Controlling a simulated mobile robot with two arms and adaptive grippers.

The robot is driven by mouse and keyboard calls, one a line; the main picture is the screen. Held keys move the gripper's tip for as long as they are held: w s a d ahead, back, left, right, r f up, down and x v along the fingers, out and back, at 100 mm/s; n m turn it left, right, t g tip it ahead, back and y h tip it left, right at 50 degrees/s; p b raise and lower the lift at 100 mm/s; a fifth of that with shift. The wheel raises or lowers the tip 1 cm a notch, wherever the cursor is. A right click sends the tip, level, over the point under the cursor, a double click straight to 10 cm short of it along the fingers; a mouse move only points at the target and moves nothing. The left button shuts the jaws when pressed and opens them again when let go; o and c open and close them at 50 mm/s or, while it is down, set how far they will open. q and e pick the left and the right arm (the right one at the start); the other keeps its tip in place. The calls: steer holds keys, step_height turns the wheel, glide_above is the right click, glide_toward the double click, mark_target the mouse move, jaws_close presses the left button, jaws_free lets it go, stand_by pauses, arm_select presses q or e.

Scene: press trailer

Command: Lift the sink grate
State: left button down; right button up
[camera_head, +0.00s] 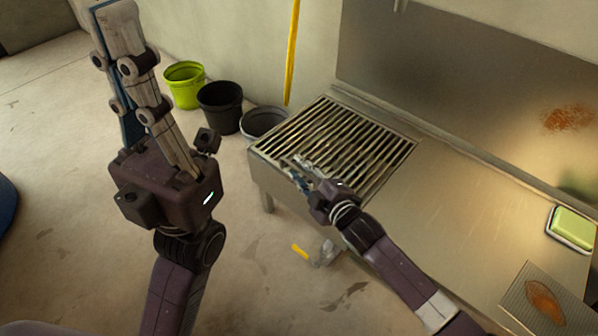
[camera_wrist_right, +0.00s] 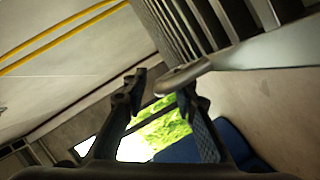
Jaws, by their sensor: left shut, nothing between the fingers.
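The sink grate (camera_head: 345,130), a set of parallel metal bars, lies in the left end of the steel counter in the head view. Its bars also show at the top of the right wrist view (camera_wrist_right: 200,22). My right gripper (camera_head: 297,165) is at the grate's front left edge. In the right wrist view its fingers (camera_wrist_right: 163,92) are apart, with a rounded metal end (camera_wrist_right: 183,78) close to the right finger; whether they touch is unclear. My left gripper (camera_head: 112,25) is raised at the upper left, shut and empty, away from the grate.
Green (camera_head: 184,85), black (camera_head: 220,106) and grey (camera_head: 263,124) buckets stand on the floor left of the counter (camera_head: 470,215). A yellow pole (camera_head: 292,50) leans behind them. A green sponge in a dish (camera_head: 571,227) and a board (camera_head: 545,300) lie at the counter's right.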

jaws_close()
stand_by(0.4)
steer(key=shift+r+p, duration=0.2)
steer(key=shift+p, duration=0.1)
